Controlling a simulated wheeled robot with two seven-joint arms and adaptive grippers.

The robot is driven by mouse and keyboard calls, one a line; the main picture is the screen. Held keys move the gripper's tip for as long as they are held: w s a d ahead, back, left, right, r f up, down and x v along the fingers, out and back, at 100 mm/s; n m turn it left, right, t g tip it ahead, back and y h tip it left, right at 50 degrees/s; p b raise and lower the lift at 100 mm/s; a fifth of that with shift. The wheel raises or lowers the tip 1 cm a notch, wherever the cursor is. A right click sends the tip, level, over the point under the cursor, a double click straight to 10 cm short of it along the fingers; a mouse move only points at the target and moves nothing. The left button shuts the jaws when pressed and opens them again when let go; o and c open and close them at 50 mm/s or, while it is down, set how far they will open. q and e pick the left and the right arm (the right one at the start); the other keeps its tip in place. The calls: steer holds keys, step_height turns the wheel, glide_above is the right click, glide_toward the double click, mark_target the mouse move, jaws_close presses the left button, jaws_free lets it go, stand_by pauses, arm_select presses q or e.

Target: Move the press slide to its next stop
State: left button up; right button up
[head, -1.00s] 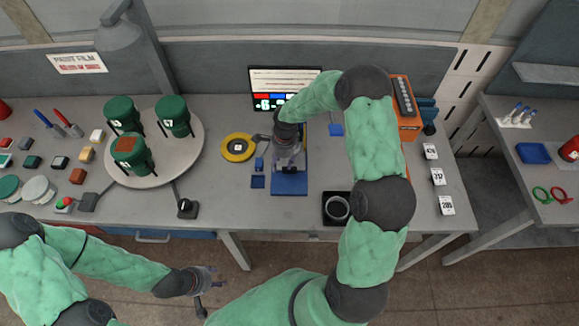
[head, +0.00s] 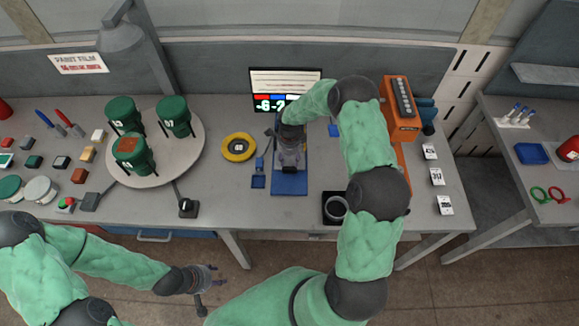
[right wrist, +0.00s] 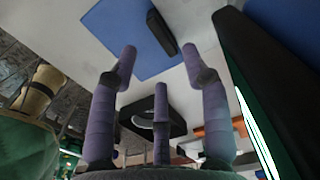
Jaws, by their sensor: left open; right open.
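A blue plate (head: 290,183) lies on the table below the screen, partly hidden by my right gripper (head: 290,160), which hangs over it. I cannot make out clearly which part is the press slide. In the right wrist view, the blue plate (right wrist: 124,42) carries a dark bar (right wrist: 161,32), seen beyond my spread purple fingers. The gripper is open and empty; contact with the bar cannot be told. My left gripper (head: 208,279) is open and empty, over the floor in front of the table.
A black holder with a grey ring (head: 335,208) stands to the right. A round tray (head: 193,163) bears green canisters. The screen (head: 285,82) stands behind.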

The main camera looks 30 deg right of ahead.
mark_target(289, 168)
steer(key=shift+f+p, duration=0.3)
steer(key=shift+f, duration=2.85)
jaws_close()
